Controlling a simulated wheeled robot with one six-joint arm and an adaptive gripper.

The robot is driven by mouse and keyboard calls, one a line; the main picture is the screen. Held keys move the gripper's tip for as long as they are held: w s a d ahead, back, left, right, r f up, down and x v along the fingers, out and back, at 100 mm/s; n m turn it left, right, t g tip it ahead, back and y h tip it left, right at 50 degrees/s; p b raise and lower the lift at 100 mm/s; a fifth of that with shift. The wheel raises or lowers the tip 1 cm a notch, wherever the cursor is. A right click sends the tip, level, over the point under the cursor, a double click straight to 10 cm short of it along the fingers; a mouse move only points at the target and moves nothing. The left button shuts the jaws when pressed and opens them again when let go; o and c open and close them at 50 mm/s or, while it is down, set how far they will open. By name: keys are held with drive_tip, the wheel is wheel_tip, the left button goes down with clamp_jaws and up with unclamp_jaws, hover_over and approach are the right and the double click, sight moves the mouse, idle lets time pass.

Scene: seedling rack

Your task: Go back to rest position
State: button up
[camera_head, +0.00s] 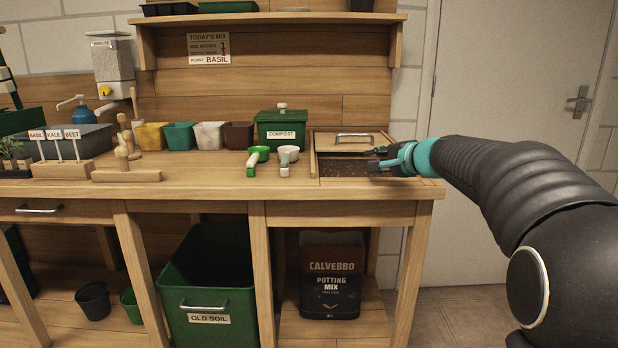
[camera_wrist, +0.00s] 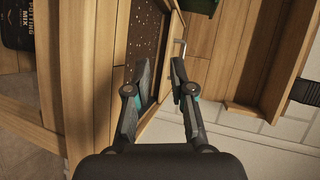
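My gripper (camera_head: 374,160) is at the right end of the wooden potting bench (camera_head: 220,182), over the soil bin set into the top. In the wrist view my gripper (camera_wrist: 161,73) has its two fingers apart, with nothing held between them. Dark speckled soil (camera_head: 340,168) shows in the bin, and it also shows in the wrist view (camera_wrist: 142,38). A wooden lid (camera_head: 330,146) with a metal handle (camera_head: 354,136) covers the back part of the bin. My arm reaches in from the right; whether a finger touches the bin cannot be told.
A green compost box (camera_head: 281,130), a green scoop (camera_head: 256,160) and a white scoop (camera_head: 286,158) stand left of the bin. Coloured pots and wooden tools stand further left. A shelf (camera_head: 270,18) is above. A grey door (camera_head: 515,100) is at right.

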drive_tip(key=s+a+f+n+g+h, duration=0.1)
drive_tip(key=s+a+f+n+g, duration=0.15)
drive_tip(key=s, duration=0.55)
drive_tip(key=s+a+f+n+g, duration=0.1)
drive_tip(key=s+f+n, duration=0.15)
drive_tip(key=s, duration=0.45)
drive_tip(key=s+a+f+n+g+h, duration=0.1)
drive_tip(key=s+a+f+n, duration=0.15)
drive_tip(key=s, duration=0.55)
drive_tip(key=s+d+f+n+g+h, duration=0.1)
drive_tip(key=s+d+f+n+h, duration=0.1)
drive_tip(key=s+f, duration=0.4)
drive_tip(key=s+d+f+n+g+h, duration=0.2)
drive_tip(key=s+f, duration=0.4)
drive_tip(key=s, duration=0.8)
drive_tip(key=shift+d+f+h, duration=0.3)
drive_tip(key=shift+d+f, duration=0.1)
drive_tip(key=shift+d, duration=0.5)
